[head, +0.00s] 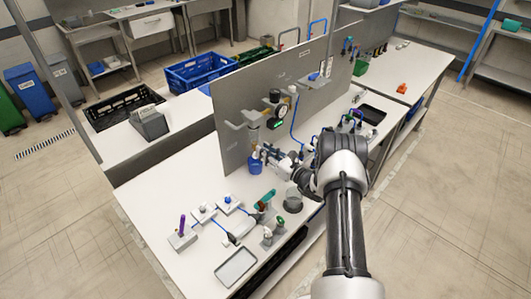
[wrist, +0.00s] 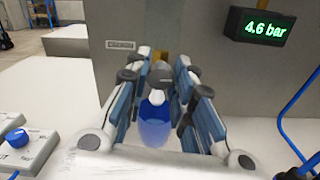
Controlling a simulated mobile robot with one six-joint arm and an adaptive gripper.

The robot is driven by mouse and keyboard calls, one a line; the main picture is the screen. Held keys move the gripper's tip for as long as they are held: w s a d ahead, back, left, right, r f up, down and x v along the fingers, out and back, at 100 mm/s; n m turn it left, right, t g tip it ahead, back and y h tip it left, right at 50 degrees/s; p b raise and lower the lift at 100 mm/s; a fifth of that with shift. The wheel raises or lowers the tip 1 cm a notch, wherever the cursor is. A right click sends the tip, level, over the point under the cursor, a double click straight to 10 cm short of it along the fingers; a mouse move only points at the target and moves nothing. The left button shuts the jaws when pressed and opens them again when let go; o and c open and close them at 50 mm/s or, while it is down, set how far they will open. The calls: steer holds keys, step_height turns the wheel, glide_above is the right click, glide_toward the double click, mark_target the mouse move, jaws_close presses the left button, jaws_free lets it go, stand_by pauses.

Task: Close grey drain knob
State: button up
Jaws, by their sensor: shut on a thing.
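The grey drain knob (wrist: 160,76) shows between my fingertips in the wrist view, just in front of the grey panel. A translucent blue bowl (wrist: 155,125) shows below the knob, between the fingers; the blue bowl also shows in the head view (head: 255,166), at the foot of the panel. My gripper (wrist: 159,80) is shut on the grey knob, a finger on each side. In the head view my gripper (head: 266,156) reaches left to the panel, and the knob is too small or hidden to make out there.
The upright grey panel (head: 235,150) carries a gauge and a display (wrist: 256,27) reading 4.6 bar. Blue hoses (wrist: 300,110) run at the right. A blue knob box (wrist: 15,145) stands at the left. A tray (head: 236,267) and several small fittings lie on the white bench.

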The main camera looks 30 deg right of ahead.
jaws_close()
steer(key=shift+n+b, duration=0.3)
steer(key=shift+b, duration=0.05)
steer(key=shift+n+b, duration=8.3)
steer(key=shift+n, duration=0.3)
